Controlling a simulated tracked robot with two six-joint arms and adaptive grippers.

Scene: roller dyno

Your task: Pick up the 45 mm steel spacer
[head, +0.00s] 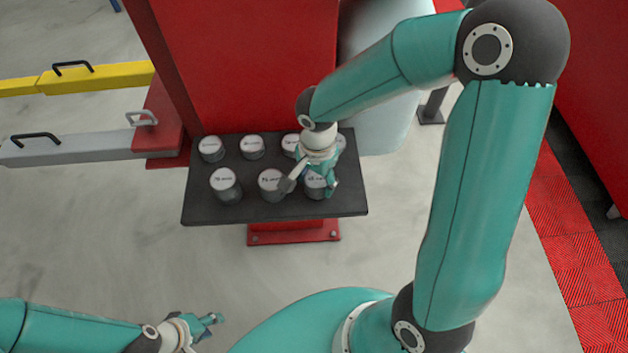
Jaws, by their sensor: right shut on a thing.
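Several grey steel spacers with white labelled tops stand upright in two rows on a dark shelf (205,205). The labels are too small to read surely, so I cannot tell which is the 45 mm one. My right gripper (310,188) reaches down over the shelf and is shut on the front-right spacer (316,192), which its fingers partly cover. I cannot tell whether this spacer still touches the shelf. The front-middle spacer (271,184) stands close beside the left finger. My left gripper (209,327) is low at the bottom left, away from the shelf; its finger opening is unclear.
The front-left spacer (226,186) and back-row spacers (211,148) (252,147) stand near the held one. A red column (245,65) rises behind the shelf. A yellow bar (95,78) and a grey bar (70,149) lie at left. The floor in front is clear.

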